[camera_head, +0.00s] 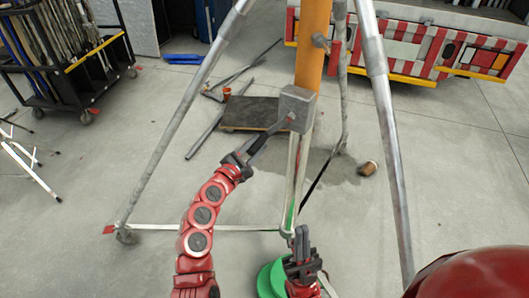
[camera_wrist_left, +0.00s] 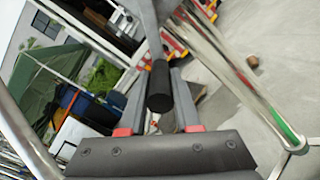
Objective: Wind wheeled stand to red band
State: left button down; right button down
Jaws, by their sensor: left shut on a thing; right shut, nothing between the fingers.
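The wheeled stand has silver tripod legs (camera_head: 171,128), an orange mast (camera_head: 312,45) and a grey winch box (camera_head: 296,108) at its middle. A crank arm reaches from the box down to the left. My left gripper (camera_head: 262,143) is shut at the crank's outer end. In the left wrist view the black crank handle (camera_wrist_left: 159,88) sits between the two fingers. A green mark shows low on the pale centre post (camera_head: 291,213). My right gripper (camera_head: 301,240) is shut and empty at the stand's lower centre.
A green round object (camera_head: 270,280) lies beside my right gripper. A flat dolly (camera_head: 250,113), loose poles (camera_head: 206,132) and a brown cup (camera_head: 368,168) lie on the floor. A wheeled rack (camera_head: 68,60) stands left; a red-and-white truck (camera_head: 440,48) stands behind.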

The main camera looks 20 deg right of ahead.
pick_arm(q)
notch_tip(320, 180, up, 18)
jog(key=w+a+p, duration=0.1)
jog(key=w+p, duration=0.1)
jog(key=p, duration=1.4)
jog(key=s+d+r+p, duration=0.1)
jog(key=s+d+p, duration=0.4)
jog(key=s, duration=0.1)
jog(key=shift+r, duration=0.3)
jog(key=c, duration=0.9)
grip_release()
jog(key=shift+s+d, duration=0.1)
jog(key=shift+s, duration=0.2)
jog(key=o, duration=0.5)
jog(key=shift+w, duration=0.1)
